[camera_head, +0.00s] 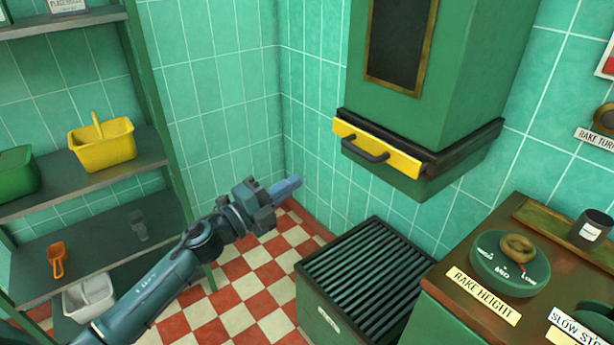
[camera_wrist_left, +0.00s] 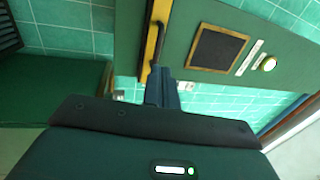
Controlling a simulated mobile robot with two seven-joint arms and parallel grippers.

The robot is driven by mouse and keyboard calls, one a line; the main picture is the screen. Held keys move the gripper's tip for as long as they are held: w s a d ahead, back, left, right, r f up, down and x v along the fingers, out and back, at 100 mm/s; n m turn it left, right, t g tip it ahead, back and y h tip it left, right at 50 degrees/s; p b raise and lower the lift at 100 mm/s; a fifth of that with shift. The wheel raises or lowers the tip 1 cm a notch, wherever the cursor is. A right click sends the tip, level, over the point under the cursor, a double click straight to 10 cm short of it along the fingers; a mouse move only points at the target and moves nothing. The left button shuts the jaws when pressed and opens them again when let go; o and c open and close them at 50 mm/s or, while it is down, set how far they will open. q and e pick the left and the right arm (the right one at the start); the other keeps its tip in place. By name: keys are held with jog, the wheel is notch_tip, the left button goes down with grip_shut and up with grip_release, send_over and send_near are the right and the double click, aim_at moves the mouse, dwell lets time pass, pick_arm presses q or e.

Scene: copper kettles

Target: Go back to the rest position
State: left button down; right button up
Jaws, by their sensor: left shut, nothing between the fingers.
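My left gripper (camera_head: 286,187) reaches in from the left over the checkered floor. Its fingers are shut with nothing between them, and it is apart from the green cabinet on the wall. In the left wrist view the shut fingers (camera_wrist_left: 161,88) show in front of the yellow drawer front, whose dark handle (camera_wrist_left: 158,40) appears close by in the picture. In the head view the yellow drawer front (camera_head: 376,150) with its dark handle is at the bottom of the cabinet (camera_head: 440,75), up and right of the gripper. My right gripper is in neither view.
A green box with a slatted dark top (camera_head: 368,275) stands below the cabinet. A counter with a "RAKE HEIGHT" dial (camera_head: 510,265) is at the right. Shelves at the left hold a yellow basket (camera_head: 103,147), an orange scoop (camera_head: 57,259) and a white container (camera_head: 88,299).

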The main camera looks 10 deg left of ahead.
pick_arm(q)
jog(key=s+d+f+n+g+y+p, duration=0.1)
jog(key=s+f+n+y, duration=0.3)
jog(key=s+f+n, duration=0.5)
jog(key=s+d+f+n+g+y+p, duration=0.2)
jog(key=s+f+n+g+y+p, duration=0.2)
jog(key=s+f+n, duration=0.5)
jog(key=s+n+y, duration=0.1)
jog(key=s+n, duration=0.3)
jog(key=s, duration=0.3)
jog(key=shift+p, duration=0.35)
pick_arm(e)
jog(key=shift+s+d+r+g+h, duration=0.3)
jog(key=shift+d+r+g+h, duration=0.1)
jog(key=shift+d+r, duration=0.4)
pick_arm(q)
jog(key=shift+s+f, duration=0.1)
